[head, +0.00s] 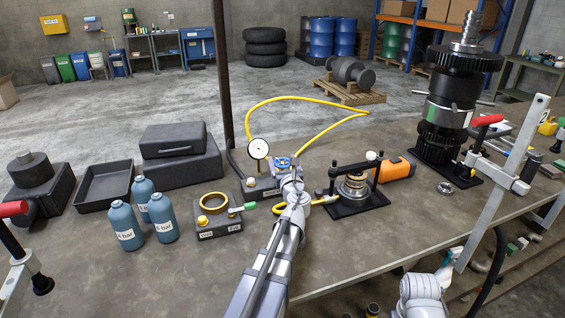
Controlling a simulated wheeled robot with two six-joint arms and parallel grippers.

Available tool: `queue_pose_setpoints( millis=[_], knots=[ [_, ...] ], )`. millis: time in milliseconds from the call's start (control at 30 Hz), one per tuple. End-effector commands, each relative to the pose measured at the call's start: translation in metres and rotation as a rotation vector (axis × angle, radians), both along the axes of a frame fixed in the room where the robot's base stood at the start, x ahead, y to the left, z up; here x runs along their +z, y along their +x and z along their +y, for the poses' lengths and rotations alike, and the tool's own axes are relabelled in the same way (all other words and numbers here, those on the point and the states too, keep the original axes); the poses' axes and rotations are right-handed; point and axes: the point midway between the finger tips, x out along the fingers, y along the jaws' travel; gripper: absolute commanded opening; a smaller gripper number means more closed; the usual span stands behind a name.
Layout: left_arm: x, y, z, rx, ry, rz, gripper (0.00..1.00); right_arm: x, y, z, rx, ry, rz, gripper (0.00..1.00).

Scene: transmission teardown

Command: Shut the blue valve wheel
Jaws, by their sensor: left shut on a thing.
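The blue valve wheel (281,162) sits on top of a small dark valve block (253,187) in the middle of the bench. A round white gauge (258,149) stands on the same block, left of the wheel. My left gripper (291,167) is at the wheel's right side and is shut on it. The gripper hides part of the wheel and the block's right end. My right arm shows only at the lower right edge, and its gripper is out of view.
A yellow hose (335,99) loops behind the wheel. A press fixture (353,187) stands close right, and a block with a green lever (215,213) stands left. Blue bottles (162,217) and a tray (104,186) are farther left. The front bench is mostly clear.

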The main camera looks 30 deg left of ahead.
Motion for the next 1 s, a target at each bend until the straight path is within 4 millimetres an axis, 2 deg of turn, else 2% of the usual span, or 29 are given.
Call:
queue_pose_setpoints(
  millis=[500,1000],
  knots=[
    [-0.0001,-0.0005,0.0012,-0.356,0.0,0.0,0.24,-0.0001,0.0,0.0,0.0,0.0,0.0,0.5],
    [0.0,0.0005,-0.0005,-0.453,0.0,0.0,0.24,0.0,0.0,0.0,0.0,0.0,0.0,0.5]
  ],
)
